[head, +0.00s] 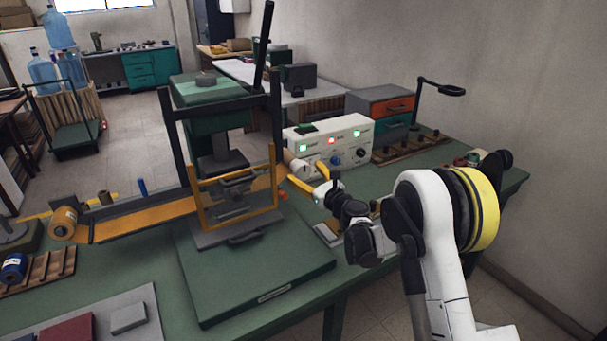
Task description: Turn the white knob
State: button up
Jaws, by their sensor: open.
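A white control box (345,142) stands on the green bench, with lit green and red indicators on its front. The white knob (299,168) shows at the lower left of that front, partly close behind my gripper in the picture. My gripper (307,180) has yellow fingers that are spread apart, pointing left and toward the box. The fingers appear near the white knob; whether they touch it or straddle it I cannot tell. A black knob (336,159) and a blue knob (361,153) sit to the right on the same front.
A green press (214,112) with a yellow-framed guard (238,192) stands left of my gripper. A wooden rack (411,146) lies right of the box. The green bench top (125,262) has bare room at the front left.

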jog(key=shift+x, duration=0.85)
jog(key=c, duration=1.2)
jog(key=shift+n, duration=0.4)
jog(key=n+b, duration=0.1)
jog(key=n, duration=0.4)
jog(key=shift+s+a+n+b, duration=0.1)
jog(key=shift+n+b, duration=0.2)
jog(key=shift+b, duration=0.1)
jog(key=n+b, duration=0.1)
jog(key=n, duration=0.4)
jog(key=shift+f, duration=0.1)
jog(key=shift+n, duration=0.3)
